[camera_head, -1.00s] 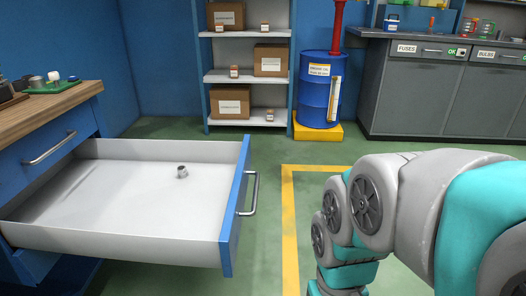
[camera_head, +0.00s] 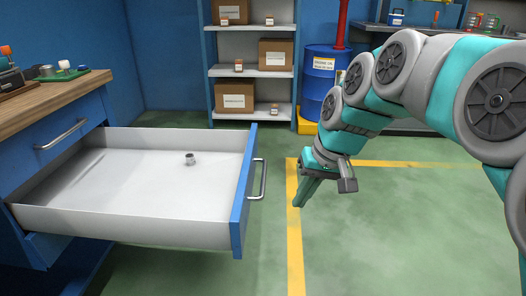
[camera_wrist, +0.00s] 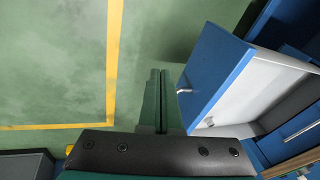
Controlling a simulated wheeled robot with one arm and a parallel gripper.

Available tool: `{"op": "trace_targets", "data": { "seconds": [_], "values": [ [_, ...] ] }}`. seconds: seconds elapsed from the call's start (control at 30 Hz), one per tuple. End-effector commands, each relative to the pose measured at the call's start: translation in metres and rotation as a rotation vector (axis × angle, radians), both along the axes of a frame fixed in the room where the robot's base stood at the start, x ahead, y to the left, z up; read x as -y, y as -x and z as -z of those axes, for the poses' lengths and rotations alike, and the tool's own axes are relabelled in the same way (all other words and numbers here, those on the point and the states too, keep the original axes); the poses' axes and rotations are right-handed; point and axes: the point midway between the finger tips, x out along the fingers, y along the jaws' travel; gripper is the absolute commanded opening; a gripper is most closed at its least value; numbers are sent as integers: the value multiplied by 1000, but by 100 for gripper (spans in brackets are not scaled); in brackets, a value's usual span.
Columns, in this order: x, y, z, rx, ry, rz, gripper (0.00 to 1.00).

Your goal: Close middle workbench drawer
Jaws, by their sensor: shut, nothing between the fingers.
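The open workbench drawer (camera_head: 140,222) sticks out far to the right from the blue workbench at the left of the head view. Its blue front (camera_head: 243,190) carries a metal bar handle (camera_head: 259,180). A small grey metal ring or nut (camera_head: 190,159) lies on the drawer floor. My gripper (camera_head: 299,203) is shut and empty, pointing down to the right of the handle and apart from it. In the wrist view my gripper's fingers (camera_wrist: 158,78) are together, with the drawer front (camera_wrist: 210,72) beside them on the right.
The workbench (camera_head: 60,105) has another closed drawer front with a handle above the open drawer. A shelf with boxes (camera_head: 252,70) and a blue drum (camera_head: 322,72) stand at the back. Green floor with yellow lines (camera_head: 294,245) is clear right of the drawer.

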Motion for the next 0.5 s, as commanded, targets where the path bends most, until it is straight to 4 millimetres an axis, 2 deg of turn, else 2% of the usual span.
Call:
{"op": "trace_targets", "data": {
  "seconds": [0.03, 0.1, 0.2, 0.3, 0.4, 0.5],
  "values": [
    [-5, -28, -6, 30, -30, 2, 0],
    [-10, -62, -18, 74, -74, 8, 0],
    [-13, -109, -33, 132, -128, 22, 0],
    [-12, -146, -43, 179, -169, 41, 0],
    [-9, -172, -51, 214, -195, 56, 0],
    [-7, -186, -54, 232, -210, 67, 0]
  ]
}}
